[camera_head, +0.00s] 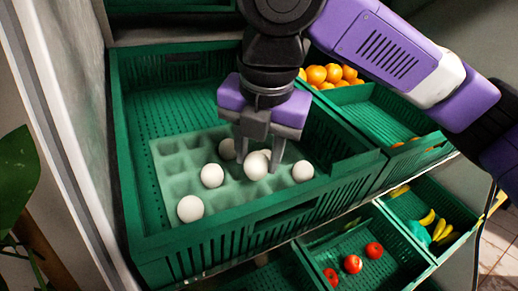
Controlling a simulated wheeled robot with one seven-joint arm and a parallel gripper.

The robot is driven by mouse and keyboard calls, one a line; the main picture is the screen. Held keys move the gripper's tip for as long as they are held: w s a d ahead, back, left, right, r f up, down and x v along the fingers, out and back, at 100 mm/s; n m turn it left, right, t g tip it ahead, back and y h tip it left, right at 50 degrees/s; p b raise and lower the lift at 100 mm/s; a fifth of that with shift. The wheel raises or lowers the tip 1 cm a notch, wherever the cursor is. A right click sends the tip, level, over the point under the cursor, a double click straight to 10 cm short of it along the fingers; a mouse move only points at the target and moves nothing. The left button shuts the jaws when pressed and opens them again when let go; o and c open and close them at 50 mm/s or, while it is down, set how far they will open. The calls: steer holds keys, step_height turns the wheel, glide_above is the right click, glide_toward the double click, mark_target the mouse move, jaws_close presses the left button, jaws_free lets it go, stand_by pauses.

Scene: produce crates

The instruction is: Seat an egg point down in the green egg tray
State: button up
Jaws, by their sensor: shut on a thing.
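The light green egg tray (175,172) lies inside a large dark green crate. My gripper (258,164) points down over the tray's middle, its two fingers shut on a white egg (256,169). The fingers cover parts of its sides. I cannot tell whether the held egg touches the tray or hangs just above it. Another white shape shows just behind the held egg, partly hidden.
The crate's walls (205,248) surround the tray. Several cups at the tray's back left are empty. Oranges (316,75) lie in a crate behind on the right. Lower crates hold red produce (353,264) and bananas (427,217). A pale wall (75,110) stands close on the left.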

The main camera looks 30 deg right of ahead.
mark_target(255, 175)
steer(key=shift+s+a+b+x, duration=0.1)
steer(key=shift+b+x, duration=0.35)
steer(key=shift+x, duration=0.75)
steer(key=shift+s+a+b+x, duration=0.15)
steer(key=shift+b+x, duration=0.3)
steer(key=shift+x, duration=0.75)
steer(key=shift+x, duration=0.9)
stand_by(0.4)
steer(key=shift+s+a, duration=0.1)
steer(key=o, duration=0.9)
steer(key=shift+b+v, duration=0.4)
steer(key=shift+v, duration=3.45)
